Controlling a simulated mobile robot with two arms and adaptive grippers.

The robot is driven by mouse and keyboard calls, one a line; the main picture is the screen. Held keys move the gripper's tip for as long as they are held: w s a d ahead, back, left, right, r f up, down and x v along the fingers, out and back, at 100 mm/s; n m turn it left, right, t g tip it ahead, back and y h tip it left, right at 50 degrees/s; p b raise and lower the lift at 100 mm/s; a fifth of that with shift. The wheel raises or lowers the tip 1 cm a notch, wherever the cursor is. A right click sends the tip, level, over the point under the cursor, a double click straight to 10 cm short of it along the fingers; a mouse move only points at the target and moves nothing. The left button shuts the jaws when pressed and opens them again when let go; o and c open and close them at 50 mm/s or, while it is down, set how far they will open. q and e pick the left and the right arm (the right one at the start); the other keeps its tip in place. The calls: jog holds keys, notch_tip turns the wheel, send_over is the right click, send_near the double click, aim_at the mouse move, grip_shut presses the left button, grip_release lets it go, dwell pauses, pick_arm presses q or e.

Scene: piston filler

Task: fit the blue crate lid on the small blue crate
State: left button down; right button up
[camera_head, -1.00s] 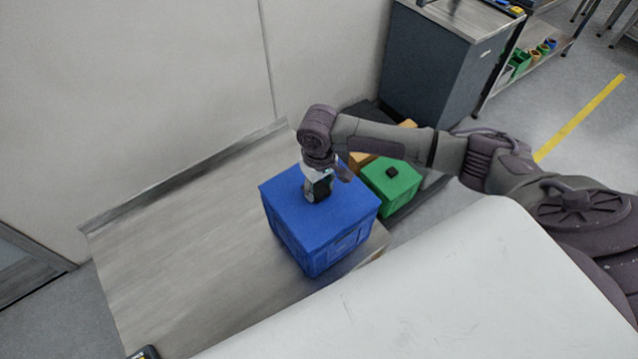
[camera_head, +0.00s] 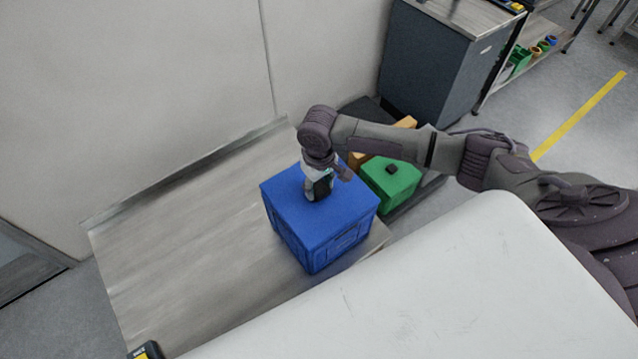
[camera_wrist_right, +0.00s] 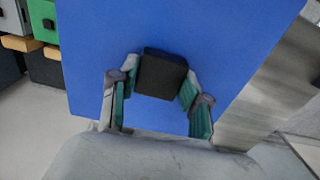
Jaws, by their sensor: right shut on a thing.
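The small blue crate (camera_head: 325,246) stands upright on the grey table near its right end. The blue crate lid (camera_head: 345,204) lies over the crate's top in the head view; I cannot tell whether it is fully seated. In the right wrist view the lid (camera_wrist_right: 200,35) is a flat blue panel with a black knob (camera_wrist_right: 161,75). My right gripper (camera_head: 318,193) points down over the lid. In the wrist view its fingers (camera_wrist_right: 158,92) are shut on the lid's black knob, one on each side. My left gripper is not in view.
The table (camera_head: 190,260) is bare to the left of the crate, with a raised back edge by the wall. A green crate (camera_head: 392,186) with a black knob stands just right of the blue one. A grey cabinet (camera_head: 430,70) stands behind.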

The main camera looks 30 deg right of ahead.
jog(key=o, duration=1.8)
notch_tip(320, 180, up, 3)
jog(key=p, duration=0.3)
jog(key=shift+f, duration=0.15)
jog(key=shift+r, duration=2.2)
